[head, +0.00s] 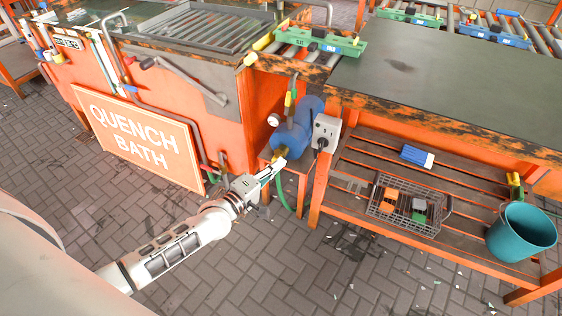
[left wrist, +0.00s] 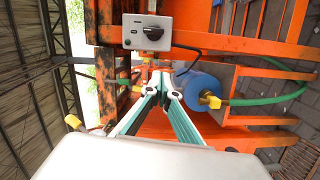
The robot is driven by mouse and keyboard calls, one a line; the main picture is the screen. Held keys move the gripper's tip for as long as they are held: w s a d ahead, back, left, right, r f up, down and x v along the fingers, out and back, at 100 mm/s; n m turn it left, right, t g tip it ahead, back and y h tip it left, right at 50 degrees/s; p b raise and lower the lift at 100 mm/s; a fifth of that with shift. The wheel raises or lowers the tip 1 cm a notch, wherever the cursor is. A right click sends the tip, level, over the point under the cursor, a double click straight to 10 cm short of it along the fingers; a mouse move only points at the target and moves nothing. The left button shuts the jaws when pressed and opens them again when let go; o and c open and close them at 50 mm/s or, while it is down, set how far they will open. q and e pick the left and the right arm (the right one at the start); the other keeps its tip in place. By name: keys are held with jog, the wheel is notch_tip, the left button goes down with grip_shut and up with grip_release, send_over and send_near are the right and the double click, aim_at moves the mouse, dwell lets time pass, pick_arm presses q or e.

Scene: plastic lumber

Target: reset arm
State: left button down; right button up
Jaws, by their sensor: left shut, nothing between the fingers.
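My left gripper (head: 279,164) reaches in from the left in the head view, in front of the orange frame between the quench bath and the workbench. Its fingertips are together and hold nothing. In the left wrist view the shut fingers (left wrist: 163,85) point toward the orange frame, just left of a blue cylinder (left wrist: 197,90) with yellow fittings. That blue cylinder (head: 291,132) also shows in the head view, close behind the gripper; I cannot tell whether they touch. My right gripper is in neither view.
The orange quench bath (head: 190,100) stands at left with its sign (head: 135,138). A grey switch box (head: 326,130) is mounted beside the blue cylinder. The workbench (head: 450,80) has a lower shelf with a wire basket (head: 408,206) and teal bucket (head: 521,232). Brick floor (head: 320,280) is mostly clear.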

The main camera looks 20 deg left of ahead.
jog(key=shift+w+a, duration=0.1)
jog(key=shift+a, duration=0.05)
pick_arm(q)
jog(key=s+d+f+m+g+p, duration=0.1)
jog(key=s+m+g+p, duration=0.1)
jog(key=s+m, duration=0.4)
jog(key=s+d+f+m+g+y+p, duration=0.1)
jog(key=s+m+p, duration=0.3)
jog(key=s, duration=1.1)
jog(key=s+d+f+m+g+y+p, duration=0.1)
jog(key=s+d+m+g+p, duration=0.2)
jog(key=s+m, duration=0.4)
jog(key=s+p, duration=0.1)
jog(key=s, duration=0.3)
jog(key=shift+d+m, duration=0.25)
jog(key=shift+m, duration=0.05)
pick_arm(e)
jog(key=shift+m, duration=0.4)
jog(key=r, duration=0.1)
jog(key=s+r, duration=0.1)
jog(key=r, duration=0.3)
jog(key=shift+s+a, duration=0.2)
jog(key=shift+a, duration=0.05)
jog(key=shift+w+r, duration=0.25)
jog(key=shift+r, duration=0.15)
